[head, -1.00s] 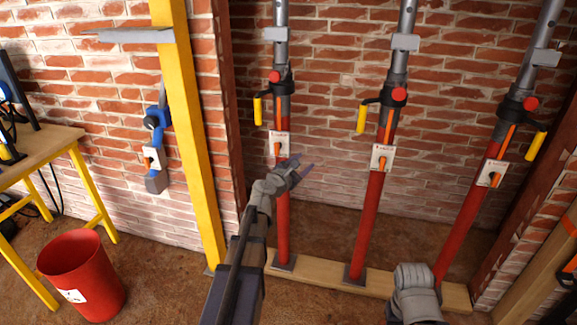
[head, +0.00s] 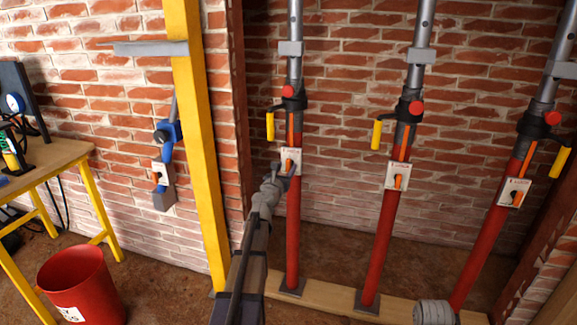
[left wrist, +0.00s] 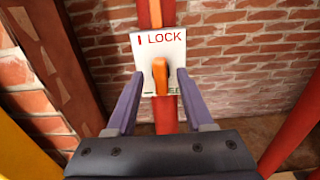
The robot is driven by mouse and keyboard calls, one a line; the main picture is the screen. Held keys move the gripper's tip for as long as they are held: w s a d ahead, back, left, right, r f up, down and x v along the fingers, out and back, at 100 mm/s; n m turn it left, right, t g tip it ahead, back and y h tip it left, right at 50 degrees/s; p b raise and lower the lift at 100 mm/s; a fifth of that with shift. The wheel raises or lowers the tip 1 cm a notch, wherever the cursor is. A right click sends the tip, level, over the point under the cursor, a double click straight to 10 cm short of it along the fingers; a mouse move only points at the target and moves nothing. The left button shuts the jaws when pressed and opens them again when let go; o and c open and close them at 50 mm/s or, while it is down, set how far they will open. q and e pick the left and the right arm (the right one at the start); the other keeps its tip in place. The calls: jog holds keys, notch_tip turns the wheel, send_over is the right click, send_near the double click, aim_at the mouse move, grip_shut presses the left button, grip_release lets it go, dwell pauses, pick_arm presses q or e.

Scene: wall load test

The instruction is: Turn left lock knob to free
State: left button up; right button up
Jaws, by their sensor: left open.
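The left lock knob (left wrist: 161,77) is orange and sits on a white plate (left wrist: 148,48) marked LOCK on the leftmost red prop (head: 293,235). In the left wrist view the knob stands about upright below the lettering. My left gripper (left wrist: 159,82) is open, with one finger on each side of the knob and gaps between them. In the head view my left gripper (head: 284,168) is at the plate and partly covers it.
The middle prop (head: 377,238) and right prop (head: 485,240) carry similar plates and orange knobs. A yellow post (head: 197,130) stands left of my left arm. Yellow handles (head: 270,126) stick out above the plates. A red bucket (head: 75,287) and a workbench (head: 45,165) are at the left.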

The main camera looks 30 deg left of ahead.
aim_at(288, 166)
pick_arm(q)
jog(key=x, duration=0.3)
jog(key=shift+c, duration=0.3)
grip_shut()
